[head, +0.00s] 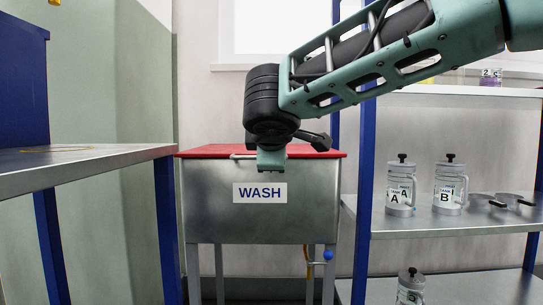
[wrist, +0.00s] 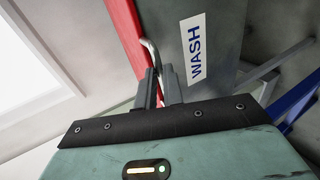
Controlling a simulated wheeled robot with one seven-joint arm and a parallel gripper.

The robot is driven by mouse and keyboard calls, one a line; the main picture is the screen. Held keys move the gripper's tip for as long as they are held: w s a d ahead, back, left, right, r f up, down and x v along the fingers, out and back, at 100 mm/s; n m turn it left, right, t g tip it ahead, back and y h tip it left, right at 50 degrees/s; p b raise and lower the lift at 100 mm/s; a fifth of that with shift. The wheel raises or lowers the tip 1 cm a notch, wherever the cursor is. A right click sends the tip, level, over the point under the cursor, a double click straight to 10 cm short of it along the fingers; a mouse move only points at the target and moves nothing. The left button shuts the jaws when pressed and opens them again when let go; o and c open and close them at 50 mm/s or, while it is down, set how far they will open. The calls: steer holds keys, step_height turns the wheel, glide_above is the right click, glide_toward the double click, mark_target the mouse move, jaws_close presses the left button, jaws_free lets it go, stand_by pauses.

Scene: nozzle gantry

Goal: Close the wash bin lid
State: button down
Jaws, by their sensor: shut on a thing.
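The wash bin (head: 215,222) is a grey metal box on legs with a white WASH label (head: 260,193) on its front. Its red lid (head: 212,150) lies flat across the top, with no clear gap seen under it. A pale bar handle (head: 238,156) is at the lid's front edge. My gripper (wrist: 159,84) is shut on this handle, which also shows in the wrist view (wrist: 151,52). In the head view my wrist and gripper (head: 271,160) cover the middle of the lid's front edge and part of the handle.
A metal table (head: 85,160) with blue posts stands at the left. A shelf (head: 445,222) at the right holds jars A (head: 401,190) and B (head: 450,187). A blue post (head: 365,200) stands close to the bin's right side. The floor before the bin looks clear.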

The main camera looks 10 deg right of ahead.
step_height(320, 180, down, 3)
steer(key=shift+s+a, duration=0.1)
steer(key=c, duration=1.5)
jaws_free()
steer(key=shift+f, duration=0.1)
steer(key=shift+w+r+p+v, duration=0.1)
steer(key=shift+r+p+v, duration=0.15)
steer(key=shift+p+v, duration=1.85)
steer(key=shift+w+r+p+v, duration=0.1)
steer(key=shift+r+p+v, duration=0.15)
steer(key=shift+v, duration=3.6)
steer(key=shift+w+r+p+v, duration=0.2)
steer(key=shift+p+v, duration=1.05)
steer(key=shift+v, duration=1.7)
